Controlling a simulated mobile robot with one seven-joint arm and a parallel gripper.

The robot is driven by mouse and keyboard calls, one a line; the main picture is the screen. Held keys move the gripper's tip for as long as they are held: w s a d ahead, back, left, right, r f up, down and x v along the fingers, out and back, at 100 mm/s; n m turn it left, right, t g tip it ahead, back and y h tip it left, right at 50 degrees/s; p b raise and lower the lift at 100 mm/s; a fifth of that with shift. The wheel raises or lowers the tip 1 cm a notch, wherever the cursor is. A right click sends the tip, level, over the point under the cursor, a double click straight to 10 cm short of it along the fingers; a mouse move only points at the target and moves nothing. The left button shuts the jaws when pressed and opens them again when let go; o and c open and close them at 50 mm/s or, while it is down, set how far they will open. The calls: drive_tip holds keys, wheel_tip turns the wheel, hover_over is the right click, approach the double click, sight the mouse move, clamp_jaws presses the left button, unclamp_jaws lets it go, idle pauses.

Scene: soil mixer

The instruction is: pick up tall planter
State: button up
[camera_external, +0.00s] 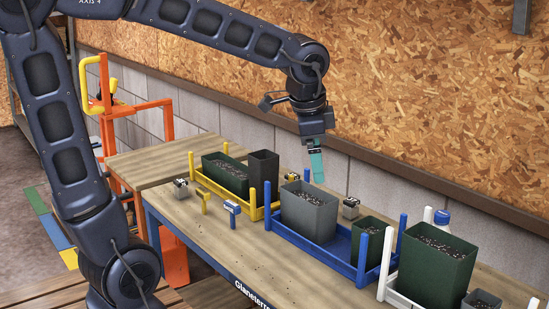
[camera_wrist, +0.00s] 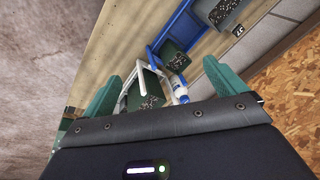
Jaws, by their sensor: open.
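A tall, narrow dark grey planter (camera_external: 263,173) stands upright at the right end of the yellow rack (camera_external: 258,213), beside a long green planter (camera_external: 225,174). It looks empty, though its inside is hard to see. A wider grey planter (camera_external: 309,211) with soil stands in the blue rack (camera_external: 338,254). My gripper (camera_external: 317,166), with teal fingers, is open and empty. It hangs above the back of the table, to the right of the tall planter and apart from it. The wrist view shows both fingers spread (camera_wrist: 160,85); I cannot make out the tall planter there.
A large green planter (camera_external: 434,265) stands in the white rack (camera_external: 388,278), with a white and blue bottle (camera_external: 441,219) behind it. A smaller green planter (camera_external: 369,240) is in the blue rack. The back wall is close.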

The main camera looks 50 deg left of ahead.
drive_tip(key=w+d+f+m+g+h, duration=0.1)
drive_tip(key=w+d+f+m, duration=0.45)
drive_tip(key=w+d, duration=0.5)
drive_tip(key=m+g+h, duration=0.2)
drive_tip(key=m+h, duration=0.1)
drive_tip(key=m, duration=0.2)
approach(436, 265)
drive_tip(key=w+a+r, duration=0.2)
drive_tip(key=w, duration=0.1)
drive_tip(key=shift+w+x, duration=0.2)
drive_tip(key=shift+x, duration=2.55)
drive_tip(key=shift+w+x, duration=0.2)
drive_tip(key=shift+x, duration=2.5)
drive_tip(key=shift+a+f, duration=0.1)
drive_tip(key=shift+f, duration=0.15)
drive_tip(key=c, duration=1.4)
